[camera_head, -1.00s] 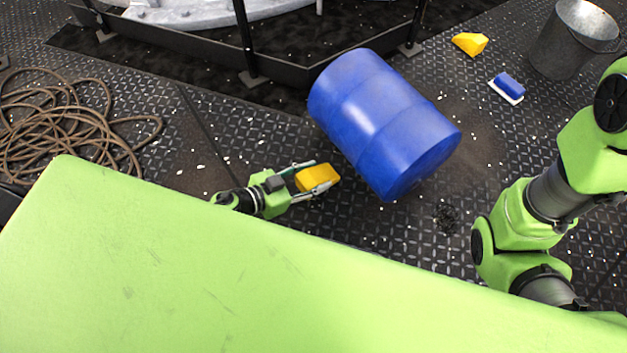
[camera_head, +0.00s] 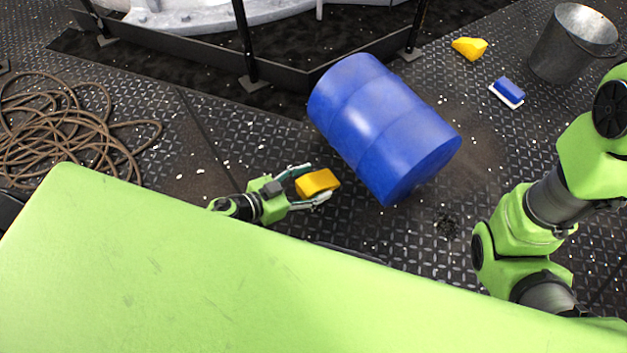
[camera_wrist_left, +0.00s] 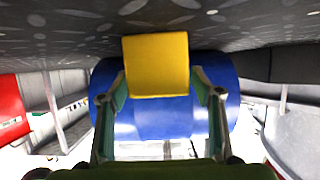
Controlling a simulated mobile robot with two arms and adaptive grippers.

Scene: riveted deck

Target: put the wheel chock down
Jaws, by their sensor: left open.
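The yellow wheel chock (camera_head: 318,183) rests on the dark deck just left of the blue drum. My left gripper (camera_head: 311,184) is open, with its fingers spread on either side of the chock near its back end. In the left wrist view, which has the deck at the top, the chock (camera_wrist_left: 156,66) sits between the two open fingers (camera_wrist_left: 160,92), with a gap visible on each side. The chock seems to touch the deck. My right arm shows at the right, but its gripper is out of view.
The blue drum (camera_head: 380,125) lies close beyond the chock. A second yellow wedge (camera_head: 469,48), a blue-and-white brush (camera_head: 507,92) and a metal bucket (camera_head: 572,45) stand at the back right. A coiled rope (camera_head: 75,130) lies at the left. Black railing (camera_head: 250,45) runs behind.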

